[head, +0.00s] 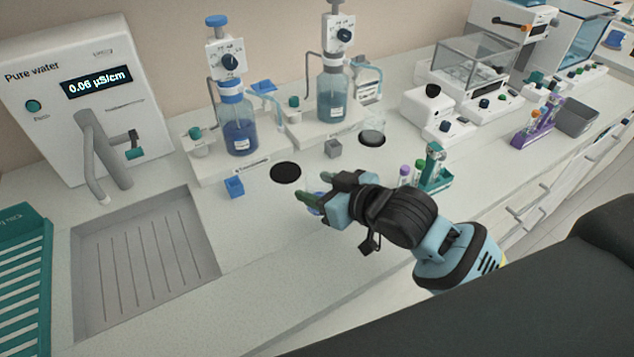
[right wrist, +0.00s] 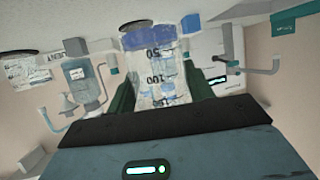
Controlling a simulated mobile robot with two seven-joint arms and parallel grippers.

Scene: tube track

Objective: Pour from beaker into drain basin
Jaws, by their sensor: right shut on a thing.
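My right gripper (head: 322,196) is over the counter, right of the drain basin. It is shut on the beaker (right wrist: 155,70), a clear graduated vessel with blue liquid, between dark green fingers in the right wrist view. In the head view the gripper mostly hides the beaker; only a bit of blue shows below the fingers. The beaker looks roughly upright, liquid at its base. The drain basin (head: 207,235) is a grey grooved recess at the left, below the faucet of the pure water unit, well apart from the gripper. My left gripper is not in view.
A pure water unit (head: 75,105) with a faucet (head: 100,150) stands behind the basin. A blue cube (head: 234,187) and an empty black disc (head: 286,172) lie between basin and gripper. Dispenser bottles (head: 240,128) stand behind. A teal rack (head: 437,178) is to the right.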

